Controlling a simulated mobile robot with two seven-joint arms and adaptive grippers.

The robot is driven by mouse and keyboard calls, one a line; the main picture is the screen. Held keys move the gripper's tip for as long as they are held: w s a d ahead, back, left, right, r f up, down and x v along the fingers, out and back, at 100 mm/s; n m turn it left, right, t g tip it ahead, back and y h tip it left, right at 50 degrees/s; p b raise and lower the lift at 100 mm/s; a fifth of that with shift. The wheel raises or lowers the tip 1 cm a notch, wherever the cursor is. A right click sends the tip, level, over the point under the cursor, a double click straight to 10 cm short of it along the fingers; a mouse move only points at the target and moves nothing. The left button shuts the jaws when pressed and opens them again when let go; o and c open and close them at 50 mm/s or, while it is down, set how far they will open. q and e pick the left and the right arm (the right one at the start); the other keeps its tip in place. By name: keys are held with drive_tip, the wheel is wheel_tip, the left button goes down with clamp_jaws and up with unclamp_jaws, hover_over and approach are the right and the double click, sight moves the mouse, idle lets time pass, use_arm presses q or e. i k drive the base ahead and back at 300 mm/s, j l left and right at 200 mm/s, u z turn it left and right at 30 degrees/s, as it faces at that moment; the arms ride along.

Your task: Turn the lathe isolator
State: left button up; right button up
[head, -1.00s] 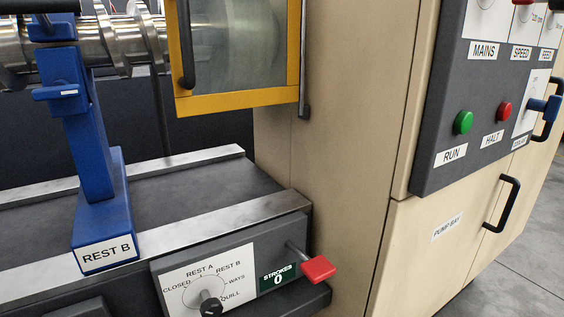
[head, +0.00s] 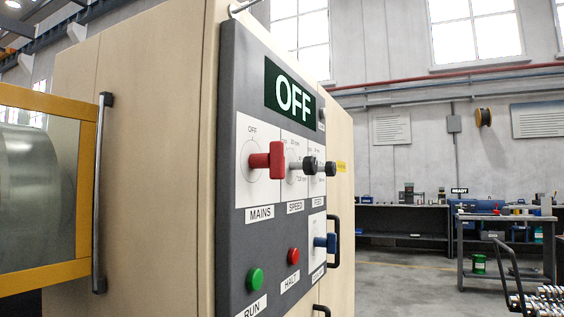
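The lathe's control panel (head: 235,90) is a dark grey plate on the beige cabinet, seen at a slant in the middle of the head view. A red handle (head: 267,160) sticks out from a white dial plate marked MAINS (head: 259,213). The dial plate shows OFF above the handle. Neither of my grippers is in the head view.
Black SPEED and FEED knobs (head: 309,165) stand right of the red handle. A yellow-framed guard (head: 84,190) is left. Open floor (head: 400,280) and benches lie right.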

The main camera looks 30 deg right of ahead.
sight(274, 161)
drive_tip(key=k+l, duration=0.1)
drive_tip(key=l, duration=1.45)
drive_tip(key=k+z, duration=0.05)
drive_tip(key=k, duration=0.05)
